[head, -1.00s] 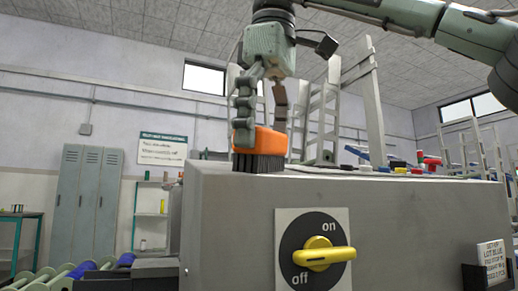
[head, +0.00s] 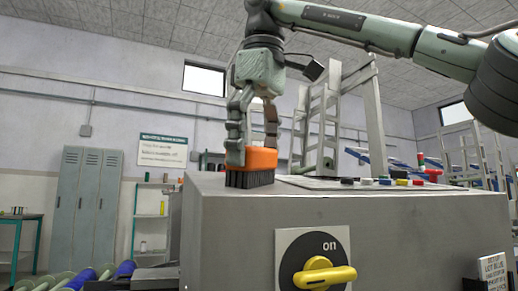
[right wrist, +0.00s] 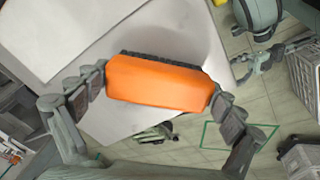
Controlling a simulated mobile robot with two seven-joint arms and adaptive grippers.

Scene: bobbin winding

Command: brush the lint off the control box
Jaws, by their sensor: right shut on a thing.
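The control box (head: 240,235) is a large grey metal case with a yellow dial (head: 325,275) on its front. My right gripper (head: 251,145) is above the box's top at the left and is shut on a brush. The brush has an orange back (head: 261,158) and dark bristles pointing down, which look to touch the top. In the right wrist view the brush (right wrist: 160,82) lies across between both fingers, bristles mostly hidden. I cannot make out lint on the box. A green gripper-like part (right wrist: 264,60) at the right wrist view's upper right may be my left gripper.
Coloured buttons (head: 400,182) stand on a panel toward the right of the box top. A pale frame (head: 372,110) rises behind it. A label holder (head: 492,270) is at the front right. Rollers (head: 85,278) lie at lower left. The air left of the brush is clear.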

